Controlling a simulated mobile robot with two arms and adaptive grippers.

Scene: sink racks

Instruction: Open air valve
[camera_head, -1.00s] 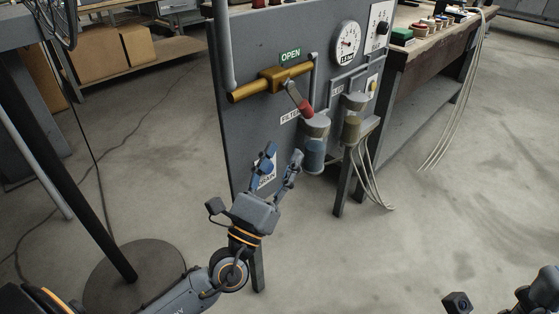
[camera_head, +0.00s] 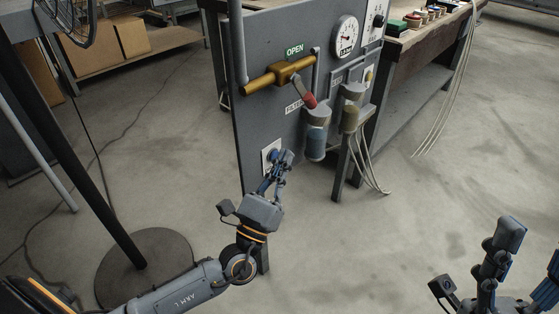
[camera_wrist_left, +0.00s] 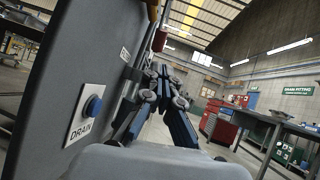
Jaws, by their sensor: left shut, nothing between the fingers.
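The air valve is a brass body (camera_head: 278,75) on a grey panel, under a green OPEN label (camera_head: 294,50). Its lever with a red grip (camera_head: 310,101) slants down to the right. My left gripper (camera_head: 284,156) is below the valve, close to the panel's face, shut and empty, apart from the lever. In the left wrist view, its fingers (camera_wrist_left: 160,75) meet, and the red grip (camera_wrist_left: 159,40) shows beyond them. My right gripper (camera_head: 530,250) is at the lower right, fingers spread, away from the panel, its lower part cut off by the frame.
A blue DRAIN button (camera_wrist_left: 93,107) sits on the panel beside my left gripper. Hoses (camera_head: 372,165) hang to the right. A dark pole on a round base (camera_head: 145,275) stands left. Floor at right is clear.

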